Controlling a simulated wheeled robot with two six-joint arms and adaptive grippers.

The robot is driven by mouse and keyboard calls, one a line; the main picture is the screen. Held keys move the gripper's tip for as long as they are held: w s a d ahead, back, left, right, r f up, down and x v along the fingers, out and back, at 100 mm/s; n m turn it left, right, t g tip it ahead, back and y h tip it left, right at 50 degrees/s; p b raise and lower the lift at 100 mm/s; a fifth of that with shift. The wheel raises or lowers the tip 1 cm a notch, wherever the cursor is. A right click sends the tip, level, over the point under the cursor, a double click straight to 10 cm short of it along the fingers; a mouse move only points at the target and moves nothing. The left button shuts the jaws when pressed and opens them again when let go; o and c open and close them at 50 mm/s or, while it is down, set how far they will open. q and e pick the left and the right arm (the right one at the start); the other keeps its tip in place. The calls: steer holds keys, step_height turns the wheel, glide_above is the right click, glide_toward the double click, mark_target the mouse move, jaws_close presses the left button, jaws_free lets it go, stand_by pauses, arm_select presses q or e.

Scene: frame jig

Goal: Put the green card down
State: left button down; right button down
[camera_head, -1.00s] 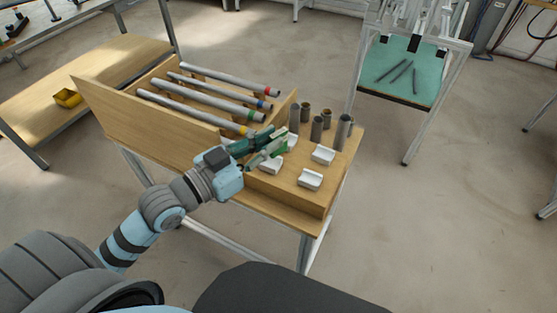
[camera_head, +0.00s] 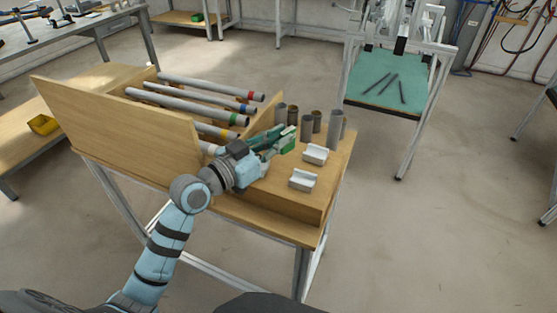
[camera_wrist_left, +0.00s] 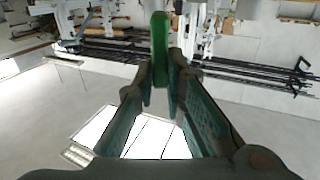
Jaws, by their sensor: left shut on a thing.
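My left gripper (camera_head: 283,142) is shut on the green card (camera_head: 289,140) and holds it over the right part of the wooden bench, in front of the standing grey tubes. In the left wrist view the green card (camera_wrist_left: 159,48) stands upright, edge-on, between the fingertips (camera_wrist_left: 160,78). I cannot tell from these frames how high the card is above the bench. My right gripper is not in view.
Two white cradles (camera_head: 315,154) (camera_head: 302,180) sit on the wooden bench (camera_head: 275,208). Several grey tubes (camera_head: 306,128) stand behind. Long pipes with coloured bands (camera_head: 205,88) lie at left behind a wooden panel (camera_head: 120,125). A turquoise-topped stand (camera_head: 385,98) is beyond.

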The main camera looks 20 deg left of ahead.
mark_target(281, 152)
arm_select(q)
step_height(281, 152, down, 4)
steer(key=shift+f+b, duration=0.1)
steer(key=shift+b, duration=0.55)
steer(key=c, duration=1.7)
jaws_free()
steer(key=shift+f, duration=0.1)
steer(key=shift+o, duration=0.2)
